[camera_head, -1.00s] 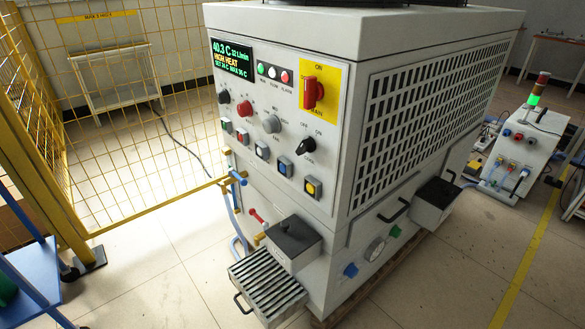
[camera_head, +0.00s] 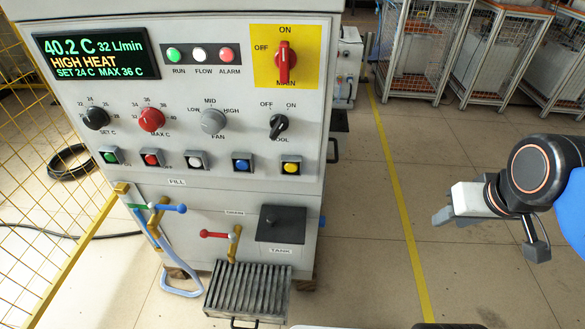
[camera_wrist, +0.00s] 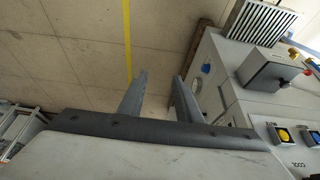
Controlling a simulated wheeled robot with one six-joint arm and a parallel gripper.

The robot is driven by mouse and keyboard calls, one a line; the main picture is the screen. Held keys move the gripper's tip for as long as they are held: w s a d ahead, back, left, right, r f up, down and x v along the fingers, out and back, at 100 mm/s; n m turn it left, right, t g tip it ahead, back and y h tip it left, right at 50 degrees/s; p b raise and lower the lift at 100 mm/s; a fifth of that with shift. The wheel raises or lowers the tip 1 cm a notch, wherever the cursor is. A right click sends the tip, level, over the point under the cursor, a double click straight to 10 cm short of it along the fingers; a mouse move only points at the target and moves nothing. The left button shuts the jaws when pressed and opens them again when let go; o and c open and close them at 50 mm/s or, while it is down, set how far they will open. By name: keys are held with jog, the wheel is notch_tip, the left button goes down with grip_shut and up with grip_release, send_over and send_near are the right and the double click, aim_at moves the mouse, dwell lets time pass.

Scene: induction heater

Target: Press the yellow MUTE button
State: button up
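The yellow MUTE button (camera_head: 291,168) is at the right end of the button row on the white machine's front panel, in a black square housing. It also shows near the right edge of the wrist view (camera_wrist: 283,135), with its label beside it upside down. My gripper (camera_head: 441,216) is at the right of the head view, well apart from the panel and over floor in the picture. In the wrist view its two grey fingers (camera_wrist: 158,78) are apart with nothing between them. Nothing touches the button.
A blue button (camera_head: 242,166) sits left of the yellow one. The black COOL knob (camera_head: 279,126) is above it and the red MAIN switch (camera_head: 285,62) higher up. The dark tank box (camera_head: 281,224) and slatted tray (camera_head: 247,292) jut out below. Floor between panel and gripper is clear.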

jog(key=shift+s+a, duration=0.1)
jog(key=shift+a, duration=0.25)
grip_shut()
dwell(1.5)
